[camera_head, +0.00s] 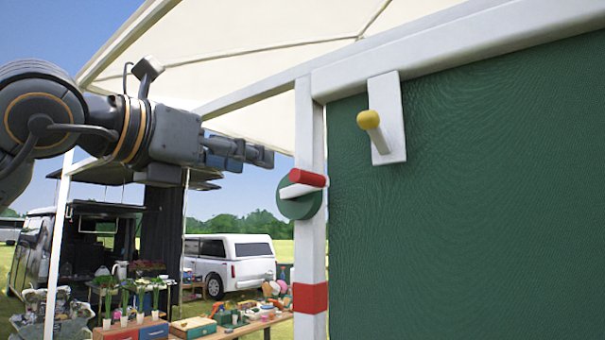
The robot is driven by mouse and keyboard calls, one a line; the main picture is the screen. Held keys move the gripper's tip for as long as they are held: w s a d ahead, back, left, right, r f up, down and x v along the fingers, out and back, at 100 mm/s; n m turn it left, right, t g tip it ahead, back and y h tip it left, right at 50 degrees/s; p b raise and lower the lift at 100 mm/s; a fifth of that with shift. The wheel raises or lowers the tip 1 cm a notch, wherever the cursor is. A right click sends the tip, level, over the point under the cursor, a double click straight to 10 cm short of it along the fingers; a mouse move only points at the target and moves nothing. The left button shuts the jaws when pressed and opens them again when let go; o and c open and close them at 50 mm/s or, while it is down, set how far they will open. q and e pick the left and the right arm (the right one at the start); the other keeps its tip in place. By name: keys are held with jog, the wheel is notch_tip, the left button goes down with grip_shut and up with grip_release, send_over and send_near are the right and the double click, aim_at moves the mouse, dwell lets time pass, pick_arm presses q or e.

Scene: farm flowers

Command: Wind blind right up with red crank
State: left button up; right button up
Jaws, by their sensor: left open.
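The red crank handle (309,178) sticks out from a white crank arm on a round green disc (300,204), mounted on the white post (309,130). The large green panel (450,230) right of the post looks like the blind, and it fills the right side of the view. My left gripper (262,157) comes in from the left, a little left of and above the red handle. It is open and appears apart from the handle. My right gripper is not in view.
A white bracket with a yellow-tipped peg (369,119) is fixed over the green panel. A white frame and canopy (240,60) are overhead. A table (240,328) with goods, flowers and a white vehicle (232,262) stand behind at lower left.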

aim_at(303, 177)
pick_arm(q)
jog(key=p+x, duration=0.6)
jog(key=x, duration=0.7)
jog(key=shift+w+d, duration=0.3)
jog(key=shift+w, duration=0.05)
jog(key=shift+c, duration=0.5)
grip_shut()
